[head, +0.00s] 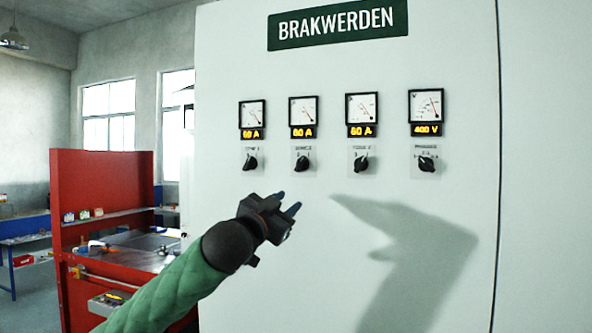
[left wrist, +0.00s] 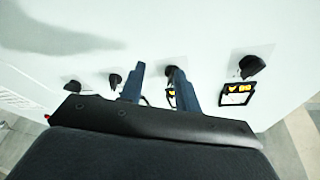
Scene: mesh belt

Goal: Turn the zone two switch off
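The zone two switch (head: 302,163) appears to be the second black rotary knob from the left on the white cabinet; its small label is blurred. A lit "A" display and a round-scale meter sit above it. In the left wrist view, where the displays lie below the knobs, I take it to be the knob (left wrist: 171,74) near the right fingertip. My left gripper (head: 287,202) is open and empty, with its two blue fingers apart. In the head view it is below and slightly left of that knob; touching is not visible. My right gripper is out of view.
Similar knobs are close by: one on the left (head: 250,163), and two on the right (head: 361,163) and far right (head: 427,164). The cabinet front (head: 400,240) below them is bare, with an arm shadow. A red-framed workbench (head: 100,190) stands at left.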

